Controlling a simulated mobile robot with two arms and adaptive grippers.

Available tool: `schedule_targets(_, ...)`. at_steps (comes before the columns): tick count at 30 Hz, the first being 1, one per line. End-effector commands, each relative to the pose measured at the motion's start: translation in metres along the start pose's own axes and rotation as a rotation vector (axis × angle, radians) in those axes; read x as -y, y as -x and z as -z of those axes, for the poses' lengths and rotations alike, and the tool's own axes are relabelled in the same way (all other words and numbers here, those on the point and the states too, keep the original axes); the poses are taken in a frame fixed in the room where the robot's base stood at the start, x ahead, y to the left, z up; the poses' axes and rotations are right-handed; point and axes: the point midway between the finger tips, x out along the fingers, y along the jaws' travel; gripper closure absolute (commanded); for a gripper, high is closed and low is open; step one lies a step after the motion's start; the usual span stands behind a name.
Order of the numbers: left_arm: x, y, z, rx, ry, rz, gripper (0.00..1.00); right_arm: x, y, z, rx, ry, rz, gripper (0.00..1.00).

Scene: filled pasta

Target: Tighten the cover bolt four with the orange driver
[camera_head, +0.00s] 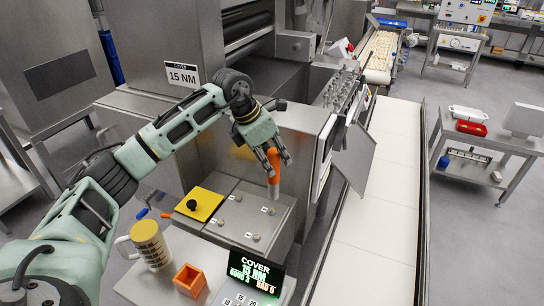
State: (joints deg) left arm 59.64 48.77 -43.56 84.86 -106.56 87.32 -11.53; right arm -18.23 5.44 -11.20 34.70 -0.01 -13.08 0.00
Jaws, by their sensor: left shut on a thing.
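My left gripper (274,160) is shut on the orange driver (274,172). The driver is close to upright over the rear right of the grey cover (236,219). Its lower end is just above or at the rear right bolt (271,211); I cannot tell whether they touch. Other bolts show at the rear left (238,199), front left (221,222) and front right (256,238). Their number labels are too small to read surely. A display (255,270) reads COVER, 15 NM, and seems to show GOOD 3, BAD 0. My right gripper is out of view.
A yellow plate (210,207) with a black knob lies left of the cover. A mug (150,245) and an open orange holder (189,279) stand on the near bench. The steel machine rises behind; a white conveyor (380,210) runs along the right.

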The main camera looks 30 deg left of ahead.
Motion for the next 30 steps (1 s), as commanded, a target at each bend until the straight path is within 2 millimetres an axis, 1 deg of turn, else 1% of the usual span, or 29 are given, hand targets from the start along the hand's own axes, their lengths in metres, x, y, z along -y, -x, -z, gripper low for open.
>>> schedule_targets(2, -0.001, 0.001, -0.001, 0.003, 0.0, -0.003, 1.0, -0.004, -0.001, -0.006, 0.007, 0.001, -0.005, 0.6)
schedule_targets(4, -0.001, 0.001, 0.0, 0.005, 0.001, -0.005, 1.0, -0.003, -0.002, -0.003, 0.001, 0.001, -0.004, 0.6)
schedule_targets(7, -0.001, -0.003, 0.001, 0.005, 0.001, -0.005, 1.0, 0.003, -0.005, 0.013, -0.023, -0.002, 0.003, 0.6)
schedule_targets(10, -0.001, -0.009, 0.004, 0.005, 0.001, -0.005, 1.0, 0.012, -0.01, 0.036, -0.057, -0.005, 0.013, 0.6)
schedule_targets(12, -0.001, -0.014, 0.006, 0.005, 0.001, -0.005, 1.0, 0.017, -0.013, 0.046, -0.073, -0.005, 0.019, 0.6)
schedule_targets(14, -0.001, -0.019, 0.008, 0.005, 0.001, -0.005, 1.0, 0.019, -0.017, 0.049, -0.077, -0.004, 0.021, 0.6)
schedule_targets(17, -0.001, -0.028, 0.012, 0.005, 0.002, -0.005, 1.0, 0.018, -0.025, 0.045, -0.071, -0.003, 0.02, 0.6)
schedule_targets(24, -0.002, -0.045, 0.019, 0.005, 0.002, -0.005, 1.0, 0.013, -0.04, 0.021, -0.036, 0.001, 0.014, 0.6)
schedule_targets(27, -0.002, -0.049, 0.021, 0.006, 0.002, -0.005, 1.0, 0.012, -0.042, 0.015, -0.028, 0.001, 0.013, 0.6)
schedule_targets(30, -0.002, -0.05, 0.021, 0.006, 0.002, -0.005, 1.0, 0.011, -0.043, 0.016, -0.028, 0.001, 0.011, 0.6)
